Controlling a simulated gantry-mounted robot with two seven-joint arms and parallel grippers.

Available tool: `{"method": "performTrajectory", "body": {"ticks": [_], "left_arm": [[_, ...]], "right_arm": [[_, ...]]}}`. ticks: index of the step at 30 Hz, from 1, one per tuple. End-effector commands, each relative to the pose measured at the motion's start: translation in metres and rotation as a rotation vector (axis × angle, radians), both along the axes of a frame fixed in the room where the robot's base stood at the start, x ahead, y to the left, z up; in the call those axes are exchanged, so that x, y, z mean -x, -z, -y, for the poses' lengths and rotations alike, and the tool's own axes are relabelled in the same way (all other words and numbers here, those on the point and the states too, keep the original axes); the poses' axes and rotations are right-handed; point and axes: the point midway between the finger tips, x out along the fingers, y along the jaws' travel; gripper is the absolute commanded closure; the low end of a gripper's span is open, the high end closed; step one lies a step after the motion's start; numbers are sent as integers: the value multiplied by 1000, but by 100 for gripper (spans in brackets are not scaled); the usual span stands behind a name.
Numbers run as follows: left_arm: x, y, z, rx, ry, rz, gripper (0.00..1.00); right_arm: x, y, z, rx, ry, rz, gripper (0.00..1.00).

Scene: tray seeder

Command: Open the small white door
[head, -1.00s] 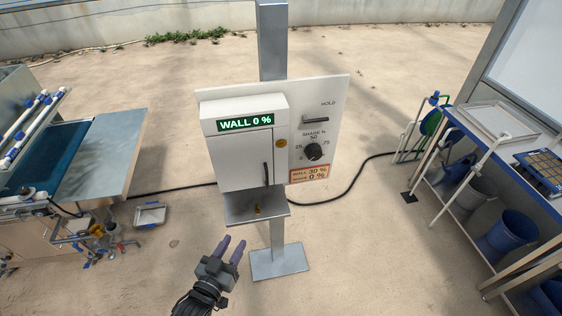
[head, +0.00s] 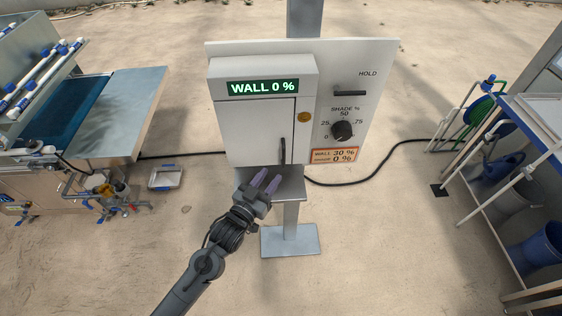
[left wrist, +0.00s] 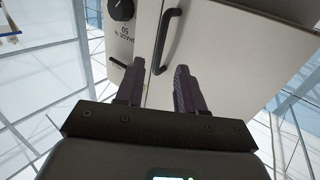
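The small white door (head: 248,132) is closed on the front of the white control box, under the green "WALL 0 %" display. Its dark vertical bar handle (head: 282,150) is near the door's right edge. My left gripper (head: 268,177) is just below the handle, in front of the tray under the box, its two purple-grey fingers pointing up. My right gripper is not in view.
Right of the door are a yellow disc (head: 305,117), the shade dial (head: 342,131) and the hold lever (head: 350,93). A metal tray (head: 291,188) sits below the box. A work table (head: 118,110) is left and a blue-edged bench (head: 540,130) right.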

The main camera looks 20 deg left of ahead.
Motion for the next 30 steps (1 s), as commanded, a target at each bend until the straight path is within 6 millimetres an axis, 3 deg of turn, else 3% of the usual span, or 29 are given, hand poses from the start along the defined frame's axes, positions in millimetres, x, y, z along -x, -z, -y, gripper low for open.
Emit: {"method": "performTrajectory", "body": {"ticks": [6, 13, 27, 30], "left_arm": [[-37, -1, 5, 0, 0, 1, 62], [-63, -1, 9, 0, 0, 1, 62], [-73, 0, 10, 0, 0, -1, 62], [-73, 0, 10, 0, 0, -1, 76]], "right_arm": [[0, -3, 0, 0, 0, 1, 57], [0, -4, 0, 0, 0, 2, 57], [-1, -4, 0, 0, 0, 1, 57], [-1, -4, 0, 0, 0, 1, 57]]}}
